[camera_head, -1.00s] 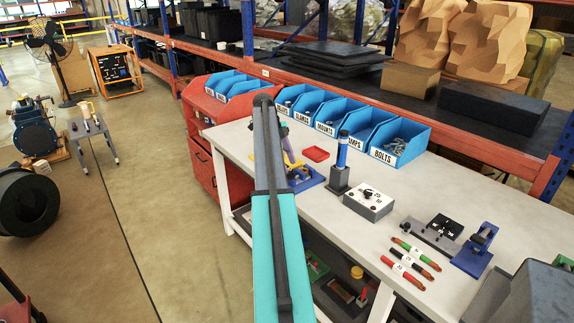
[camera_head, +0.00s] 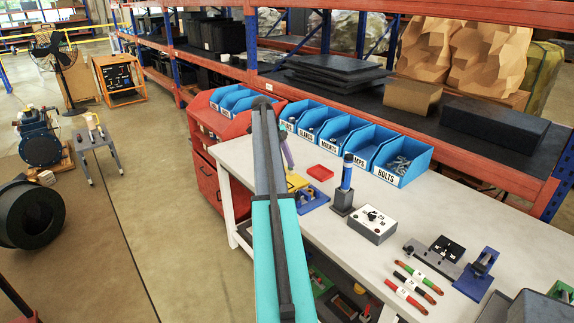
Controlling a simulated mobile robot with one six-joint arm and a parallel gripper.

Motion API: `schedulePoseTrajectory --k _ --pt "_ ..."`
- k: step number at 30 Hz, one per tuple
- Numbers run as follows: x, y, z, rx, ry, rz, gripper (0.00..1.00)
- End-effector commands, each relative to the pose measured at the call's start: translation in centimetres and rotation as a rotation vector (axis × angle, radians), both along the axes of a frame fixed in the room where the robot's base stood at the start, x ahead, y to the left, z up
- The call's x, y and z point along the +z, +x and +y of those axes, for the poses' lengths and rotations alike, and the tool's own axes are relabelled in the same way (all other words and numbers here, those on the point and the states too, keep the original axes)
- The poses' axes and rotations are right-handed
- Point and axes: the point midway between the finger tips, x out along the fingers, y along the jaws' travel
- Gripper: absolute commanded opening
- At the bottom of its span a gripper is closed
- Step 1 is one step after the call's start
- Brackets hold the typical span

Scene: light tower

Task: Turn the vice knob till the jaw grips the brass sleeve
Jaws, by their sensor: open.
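A blue base (camera_head: 314,199) stands on the bench just right of my arm, with a yellow part (camera_head: 297,182) on it. A slim purple piece (camera_head: 287,152) rises above it, partly behind my arm. I cannot tell whether these belong to the vice. A blue bracket (camera_head: 478,275) with a dark round part stands at the right, beside a grey plate (camera_head: 425,256) bearing a black block. No vice knob or brass sleeve can be made out for certain. My gripper is not visible; my teal and dark arm blocks the view at the bench's left end.
A dark post with a blue cylinder (camera_head: 346,176), a switch box (camera_head: 371,224) and a red tray (camera_head: 320,172) stand on the white bench. Several blue bins (camera_head: 403,162) line its back edge. Red, black and green rods (camera_head: 410,290) lie in front.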

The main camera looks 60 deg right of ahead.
Motion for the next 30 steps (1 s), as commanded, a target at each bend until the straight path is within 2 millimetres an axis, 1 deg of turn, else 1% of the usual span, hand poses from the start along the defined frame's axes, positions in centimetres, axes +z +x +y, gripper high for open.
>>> schedulePoseTrajectory --k 1,12,18,30 --pt "0.7 0.1 0.1 0.001 -0.001 0.000 0.53" --pt "2.5 1.0 0.7 0.008 -0.001 0.000 0.53" --pt "2.8 1.2 0.9 0.010 -0.001 0.000 0.53" --pt "2.7 1.3 1.0 0.012 -0.002 0.000 0.53"
